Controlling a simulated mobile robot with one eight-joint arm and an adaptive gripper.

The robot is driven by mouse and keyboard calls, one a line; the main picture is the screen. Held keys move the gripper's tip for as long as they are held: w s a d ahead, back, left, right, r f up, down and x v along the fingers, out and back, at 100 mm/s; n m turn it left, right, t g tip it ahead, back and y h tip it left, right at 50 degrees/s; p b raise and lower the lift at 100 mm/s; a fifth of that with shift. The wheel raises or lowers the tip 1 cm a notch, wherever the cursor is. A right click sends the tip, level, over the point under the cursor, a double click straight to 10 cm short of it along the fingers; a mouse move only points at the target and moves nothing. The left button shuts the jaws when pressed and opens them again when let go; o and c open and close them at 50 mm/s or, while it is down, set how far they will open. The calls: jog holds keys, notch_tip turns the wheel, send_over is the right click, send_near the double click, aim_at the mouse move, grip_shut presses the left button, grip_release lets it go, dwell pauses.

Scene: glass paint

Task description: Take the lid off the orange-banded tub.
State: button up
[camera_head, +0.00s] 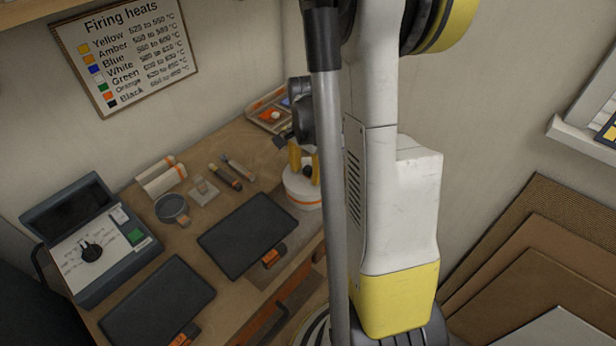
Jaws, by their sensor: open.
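The orange-banded tub (304,203) is white and round, with an orange stripe, and stands at the right part of the wooden bench. Its pale lid (294,182) is on top, with a dark knob (308,171) at the middle. My gripper (304,168) points down just over the lid, with its yellow fingers apart on either side of the knob. I cannot tell whether the fingers touch the knob. My arm hides the right side of the tub and part of the gripper.
A dark flat tray (248,236) lies left of the tub, and another (157,305) at the front. A control box (95,245), a grey cup (172,208) and hand tools (230,174) stand further left. A paint tray (268,108) is behind. Brown boards (540,262) lean at right.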

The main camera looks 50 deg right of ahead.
grip_shut()
jog(key=shift+r, duration=0.15)
